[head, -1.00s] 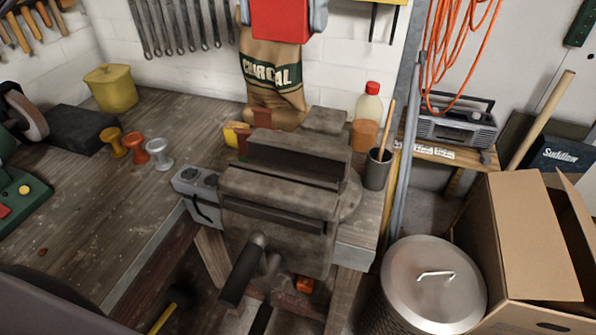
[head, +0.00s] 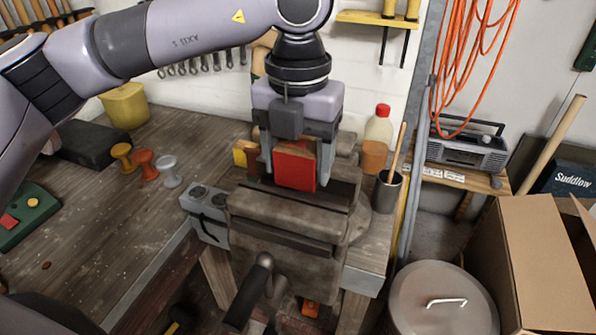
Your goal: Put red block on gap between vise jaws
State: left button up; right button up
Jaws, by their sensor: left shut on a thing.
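The red block (head: 294,167) is upright between the fingers of my left gripper (head: 294,170), which is shut on it. The block is at the top of the grey-brown vise (head: 285,218), over the gap between its jaws (head: 310,196). The fingers hide part of the block's sides. I cannot tell whether its lower edge touches the jaws or sits slightly within the gap. My right gripper is not in view.
A yellow object (head: 241,152) stands left of the vise. A dark cup with a stick (head: 387,190) and a bottle (head: 378,130) stand to its right. Orange, yellow and silver spools (head: 145,165) are on the bench at left. The vise handle (head: 248,293) sticks out in front.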

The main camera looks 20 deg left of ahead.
aim_at(298, 178)
pick_arm(q)
notch_tip(298, 178, down, 3)
jog(key=shift+f, duration=0.2)
jog(key=o, duration=1.1)
jog(key=shift+r, duration=0.1)
jog(key=shift+c, duration=0.2)
jog(key=shift+r, duration=0.1)
jog(key=shift+r+p, duration=0.2)
jog(key=shift+p, duration=0.1)
notch_tip(298, 178, up, 12)
jog(key=shift+f+b, duration=0.1)
jog(key=shift+b, duration=0.75)
